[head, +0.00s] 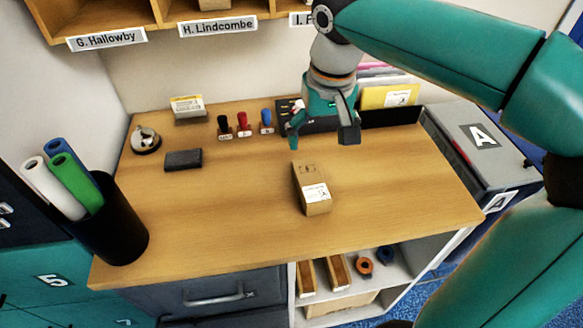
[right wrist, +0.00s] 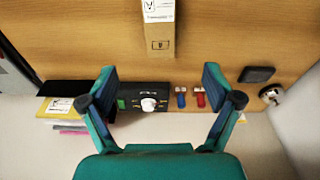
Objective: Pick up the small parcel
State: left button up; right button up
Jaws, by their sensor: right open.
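The small parcel (head: 312,190) is a brown cardboard box with a white label, lying on the wooden desk (head: 230,210) right of its middle. My right gripper (head: 321,138) is open and empty, pointing down above the desk, just behind the parcel in the head view. In the right wrist view the parcel (right wrist: 160,40) lies at the top centre, past the open fingertips (right wrist: 160,80) and apart from them. Its far end is cut off by the frame edge. My left gripper is not in view.
A black device (right wrist: 130,92) with a white knob sits at the back. Several stamps (head: 243,124), a dark pad (head: 183,159) and a tape roll (head: 145,139) stand left. A black bin (head: 118,235) holds rolled tubes. The desk around the parcel is clear.

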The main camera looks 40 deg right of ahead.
jog(key=w+f, duration=0.1)
jog(key=b, duration=0.1)
send_over(310, 179)
jog(key=f, duration=0.9)
jog(key=shift+s+a+f, duration=0.2)
jog(key=shift+a+f, duration=0.1)
jog(key=shift+a, duration=0.05)
jog(key=shift+w+d+f, duration=0.1)
jog(key=shift+d+f, duration=0.05)
jog(key=shift+f, duration=0.85)
jog(key=shift+w+d+f, duration=0.1)
jog(key=shift+d+f, duration=0.05)
jog(key=shift+f, duration=0.9)
jog(key=shift+d+f, duration=0.15)
jog(key=shift+f, duration=0.85)
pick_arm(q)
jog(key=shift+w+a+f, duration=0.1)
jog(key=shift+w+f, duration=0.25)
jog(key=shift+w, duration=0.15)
pick_arm(e)
jog(key=c, duration=1.4)
jog(key=shift+r, duration=0.2)
